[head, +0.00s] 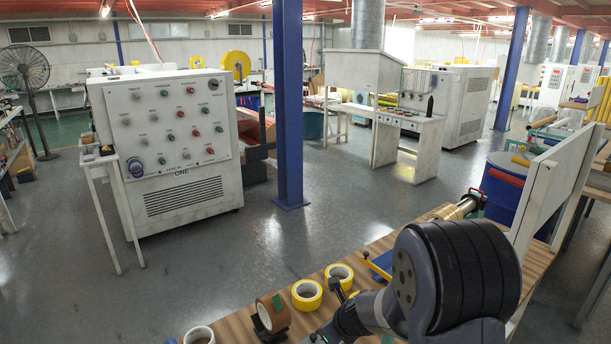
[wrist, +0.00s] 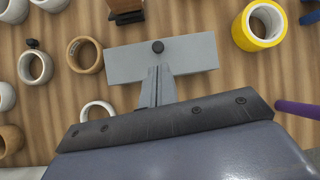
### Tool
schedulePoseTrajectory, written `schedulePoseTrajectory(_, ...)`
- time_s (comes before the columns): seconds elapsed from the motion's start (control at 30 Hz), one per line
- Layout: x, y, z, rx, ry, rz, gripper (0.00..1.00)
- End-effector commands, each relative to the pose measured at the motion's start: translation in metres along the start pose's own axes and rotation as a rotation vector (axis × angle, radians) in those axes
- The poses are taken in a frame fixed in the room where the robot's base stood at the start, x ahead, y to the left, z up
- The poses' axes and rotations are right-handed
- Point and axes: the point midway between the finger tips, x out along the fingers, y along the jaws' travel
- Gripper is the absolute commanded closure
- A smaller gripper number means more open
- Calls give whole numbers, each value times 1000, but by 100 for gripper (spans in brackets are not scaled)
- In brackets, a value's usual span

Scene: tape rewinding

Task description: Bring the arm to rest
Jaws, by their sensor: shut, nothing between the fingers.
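My gripper (wrist: 157,70) shows in the wrist view, with its two narrow grey fingers together and nothing between them. Below it is the dark front plate of my wrist. In the head view my arm (head: 455,275) is folded over the wooden tabletop (head: 232,329) at the lower right. Its large dark joint hides part of the table, and the fingers cannot be made out there.
Yellow tape rolls (head: 307,294), a brown roll (head: 273,312) and a white roll (head: 199,335) are on the table left of my arm. More rolls, including a tan one (wrist: 85,55), surround the gripper. A white panel (head: 545,200) stands at right.

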Motion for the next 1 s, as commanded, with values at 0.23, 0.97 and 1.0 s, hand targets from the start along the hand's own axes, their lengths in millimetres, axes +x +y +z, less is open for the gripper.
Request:
schedulePoseTrajectory(0.23,45,1,2,-1,2,2,100)
schedulePoseTrajectory(0.97,87,0,5,-2,1,1,100)
schedulePoseTrajectory(1.0,87,0,5,-2,1,1,100)
